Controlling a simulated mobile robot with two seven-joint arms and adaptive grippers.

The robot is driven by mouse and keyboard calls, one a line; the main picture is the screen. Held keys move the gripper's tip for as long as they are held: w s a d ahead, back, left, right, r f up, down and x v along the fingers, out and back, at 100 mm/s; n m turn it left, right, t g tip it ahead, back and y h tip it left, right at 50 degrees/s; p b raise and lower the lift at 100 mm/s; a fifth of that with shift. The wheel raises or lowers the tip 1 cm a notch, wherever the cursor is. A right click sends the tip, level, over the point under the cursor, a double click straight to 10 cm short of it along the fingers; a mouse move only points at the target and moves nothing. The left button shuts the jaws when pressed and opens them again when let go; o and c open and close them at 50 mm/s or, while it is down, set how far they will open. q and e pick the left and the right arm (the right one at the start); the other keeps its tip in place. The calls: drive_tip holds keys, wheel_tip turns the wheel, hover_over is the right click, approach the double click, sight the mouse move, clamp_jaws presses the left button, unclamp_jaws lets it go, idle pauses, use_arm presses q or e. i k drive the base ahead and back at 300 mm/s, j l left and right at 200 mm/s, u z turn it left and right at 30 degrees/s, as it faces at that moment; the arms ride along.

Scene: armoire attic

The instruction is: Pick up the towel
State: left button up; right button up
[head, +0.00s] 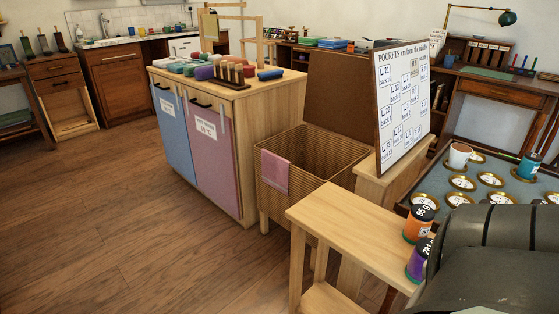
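A pink towel (274,172) hangs over the front left rim of an open wicker hamper (310,160). Its lower part lies flat against the outside of the wicker, and any part inside the hamper is hidden. Several rolled cloths in various colours, among them a blue roll (270,74), lie on top of the wooden cabinet behind the hamper; I cannot tell whether they are towels. Neither of my grippers shows in the head view. A dark grey link, likely of my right arm, fills the bottom right corner.
A wooden cabinet (275,115) with blue and pink doors stands left of the hamper. A light wooden bench (350,222) stands in front, with orange (416,229) and purple jars. A label board (403,98) rises behind. The floor (140,215) at left is clear.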

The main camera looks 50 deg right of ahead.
sight(275, 169)
drive_tip(key=i+z, duration=0.25)
drive_tip(key=i, duration=0.25)
drive_tip(key=i+z, duration=0.2)
drive_tip(key=i, duration=0.35)
drive_tip(key=i+j+z, duration=0.25)
drive_tip(key=i, duration=0.2)
